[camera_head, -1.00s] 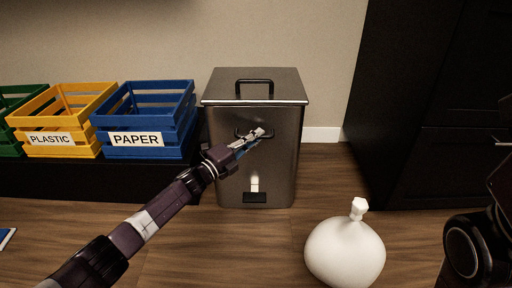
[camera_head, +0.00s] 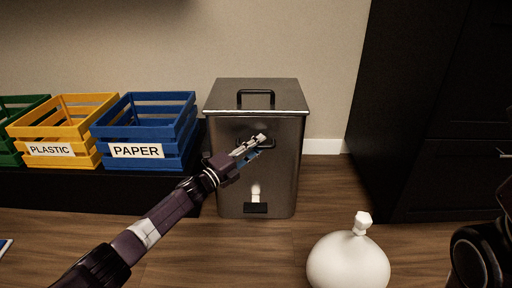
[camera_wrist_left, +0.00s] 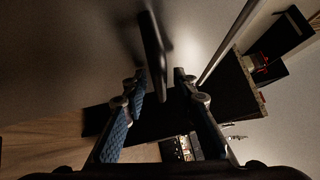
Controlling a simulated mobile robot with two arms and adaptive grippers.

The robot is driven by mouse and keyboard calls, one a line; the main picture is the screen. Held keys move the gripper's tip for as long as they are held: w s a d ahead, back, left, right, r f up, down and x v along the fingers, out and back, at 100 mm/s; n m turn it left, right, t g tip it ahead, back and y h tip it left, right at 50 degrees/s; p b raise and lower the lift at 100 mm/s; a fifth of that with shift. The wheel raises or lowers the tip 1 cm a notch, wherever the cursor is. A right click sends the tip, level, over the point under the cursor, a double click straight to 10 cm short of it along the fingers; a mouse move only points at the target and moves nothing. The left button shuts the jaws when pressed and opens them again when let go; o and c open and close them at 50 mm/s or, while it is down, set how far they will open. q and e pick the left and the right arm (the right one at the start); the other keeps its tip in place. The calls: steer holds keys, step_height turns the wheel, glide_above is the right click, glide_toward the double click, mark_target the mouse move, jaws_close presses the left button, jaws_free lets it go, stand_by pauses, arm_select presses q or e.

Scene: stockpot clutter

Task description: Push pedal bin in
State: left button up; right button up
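The pedal bin (camera_head: 280,180) is a grey metal box standing upright on the floor against the wall. It has a dark handle on its lid (camera_head: 257,88), another handle on its front, and a dark pedal (camera_head: 256,208) at the bottom front. My left gripper (camera_head: 256,143) is at the front handle, partly covering it. In the left wrist view the two fingers (camera_wrist_left: 160,80) stand apart. The dark handle bar (camera_wrist_left: 153,45) runs between them with gaps visible on both sides; I cannot tell if it touches. My right gripper is out of view.
Blue PAPER (camera_head: 145,132), yellow PLASTIC (camera_head: 62,130) and green (camera_head: 18,112) crates stand on a low black bench to the bin's left. A white tied bag (camera_head: 348,262) lies on the floor in front right. A black cabinet (camera_head: 425,120) stands right, beyond a floor gap.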

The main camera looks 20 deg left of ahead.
arm_select(q)
steer(key=v, duration=1.2)
steer(key=shift+r, duration=0.1)
